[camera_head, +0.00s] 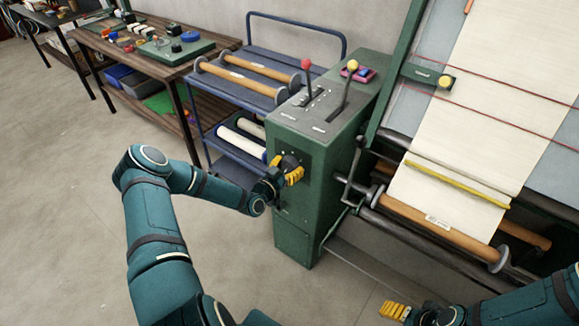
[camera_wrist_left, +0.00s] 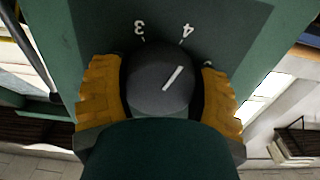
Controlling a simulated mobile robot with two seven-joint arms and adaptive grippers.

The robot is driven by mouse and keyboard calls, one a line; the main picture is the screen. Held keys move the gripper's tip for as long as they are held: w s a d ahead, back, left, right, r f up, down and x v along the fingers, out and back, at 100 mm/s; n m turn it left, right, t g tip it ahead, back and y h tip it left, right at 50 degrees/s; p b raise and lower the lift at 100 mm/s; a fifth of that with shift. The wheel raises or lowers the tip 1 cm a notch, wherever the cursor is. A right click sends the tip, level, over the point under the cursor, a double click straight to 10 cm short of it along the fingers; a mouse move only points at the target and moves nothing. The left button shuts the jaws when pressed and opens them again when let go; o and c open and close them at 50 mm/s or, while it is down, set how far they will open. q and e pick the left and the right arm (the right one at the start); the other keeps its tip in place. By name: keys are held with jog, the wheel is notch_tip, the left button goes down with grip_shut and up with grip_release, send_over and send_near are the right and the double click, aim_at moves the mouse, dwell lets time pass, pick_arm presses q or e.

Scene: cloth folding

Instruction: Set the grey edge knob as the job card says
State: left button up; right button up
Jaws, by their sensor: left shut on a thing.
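The grey edge knob (camera_wrist_left: 158,85) is a dark round dial with a white pointer line, on the front face of the green console (camera_head: 300,220). My left gripper (camera_head: 291,170) is shut on it, with yellow fingers on both sides in the left wrist view (camera_wrist_left: 160,95). The numbers 3 and 4 show upside down above the knob. The pointer line aims close to the 4, slightly toward a partly hidden mark on the right. My right gripper (camera_head: 396,311) is at the bottom right of the head view, away from the console. I cannot make out a readable job card.
Two levers, red-knobbed (camera_head: 306,66) and yellow-knobbed (camera_head: 352,67), rise from the console top. A blue cart (camera_head: 262,62) with rollers stands behind it. The machine with cream cloth (camera_head: 480,100) is at right. A wooden workbench (camera_head: 120,50) is at back left. Floor at left is clear.

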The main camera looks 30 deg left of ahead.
pick_arm(q)
jog(key=n+b, duration=0.3)
jog(key=shift+f, duration=0.2)
jog(key=n+b, duration=0.2)
jog(key=n, duration=0.1)
jog(key=shift+s+d+n, duration=0.1)
jog(key=shift+n, duration=0.2)
jog(key=shift+r+n+b, duration=0.1)
jog(key=shift+n+b, duration=0.85)
jog(key=shift+n, duration=0.55)
jog(key=shift+d, duration=0.1)
jog(key=o, duration=1.3)
jog(key=shift+r, duration=0.1)
jog(key=shift+c, duration=0.2)
jog(key=shift+s, duration=0.1)
